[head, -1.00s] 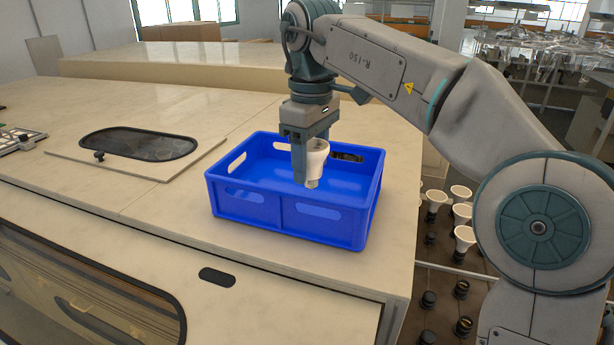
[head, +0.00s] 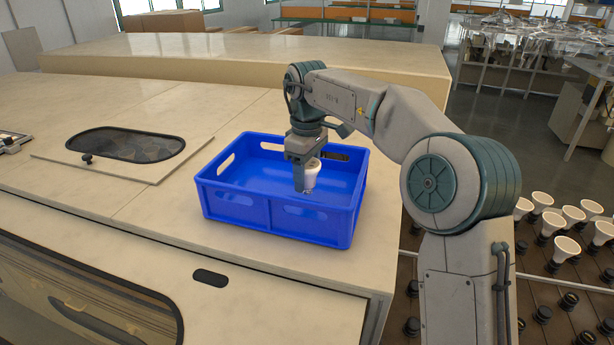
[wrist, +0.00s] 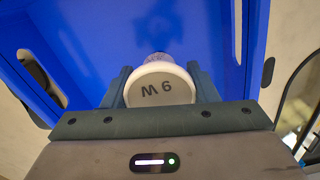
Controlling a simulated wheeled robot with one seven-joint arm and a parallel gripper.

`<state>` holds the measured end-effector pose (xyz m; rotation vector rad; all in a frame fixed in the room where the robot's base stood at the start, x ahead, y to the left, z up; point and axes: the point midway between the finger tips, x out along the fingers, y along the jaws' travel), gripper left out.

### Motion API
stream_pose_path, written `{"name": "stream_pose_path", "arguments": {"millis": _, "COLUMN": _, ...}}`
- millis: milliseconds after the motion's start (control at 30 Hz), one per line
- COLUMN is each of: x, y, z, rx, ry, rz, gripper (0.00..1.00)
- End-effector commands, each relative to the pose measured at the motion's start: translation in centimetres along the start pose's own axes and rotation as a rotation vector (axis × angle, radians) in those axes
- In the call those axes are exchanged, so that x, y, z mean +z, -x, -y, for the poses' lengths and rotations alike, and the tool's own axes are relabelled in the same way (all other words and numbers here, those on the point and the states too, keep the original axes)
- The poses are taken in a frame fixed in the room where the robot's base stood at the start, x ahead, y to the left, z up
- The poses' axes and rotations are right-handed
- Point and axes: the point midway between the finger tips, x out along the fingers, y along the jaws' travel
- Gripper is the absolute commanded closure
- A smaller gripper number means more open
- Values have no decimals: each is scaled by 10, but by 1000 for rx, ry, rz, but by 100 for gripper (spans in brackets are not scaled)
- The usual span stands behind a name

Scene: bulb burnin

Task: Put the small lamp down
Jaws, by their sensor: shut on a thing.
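The small lamp (head: 312,168) is a white bulb with a wide face and a narrower base. My gripper (head: 303,180) is shut on it, inside the blue crate (head: 280,222) and below the level of its far rim. The lamp hangs with its wide face up and its base down. In the wrist view the lamp's face (wrist: 160,88) reads "9 W" between the two fingers, with the crate's blue floor (wrist: 190,30) behind it. I cannot tell whether the base touches the crate floor. No other lamp shows in the crate.
The crate stands on a pale worktop (head: 150,225). A dark oval window panel (head: 125,147) lies to its left. Several white lamps (head: 550,222) stand in sockets on a rack at the right, beyond the worktop edge. The worktop in front of the crate is clear.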

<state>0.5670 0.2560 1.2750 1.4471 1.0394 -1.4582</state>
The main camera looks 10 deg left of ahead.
Motion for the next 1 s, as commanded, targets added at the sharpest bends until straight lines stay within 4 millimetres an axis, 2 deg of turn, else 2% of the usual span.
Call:
{"name": "stream_pose_path", "arguments": {"millis": 133, "x": 0, "y": -14, "z": 0, "rx": 0, "ry": 0, "rz": 0, "gripper": 70}}
{"name": "stream_pose_path", "arguments": {"millis": 533, "x": 0, "y": -20, "z": 0, "rx": 0, "ry": -1, "rz": -1, "gripper": 70}}
{"name": "stream_pose_path", "arguments": {"millis": 567, "x": 0, "y": -20, "z": 0, "rx": 0, "ry": -1, "rz": -1, "gripper": 41}}
{"name": "stream_pose_path", "arguments": {"millis": 600, "x": 0, "y": -20, "z": 0, "rx": 0, "ry": -1, "rz": -1, "gripper": 30}}
{"name": "stream_pose_path", "arguments": {"millis": 633, "x": 0, "y": -20, "z": 0, "rx": 0, "ry": -1, "rz": -1, "gripper": 25}}
{"name": "stream_pose_path", "arguments": {"millis": 1000, "x": 0, "y": -15, "z": 0, "rx": 1, "ry": -1, "rz": -1, "gripper": 25}}
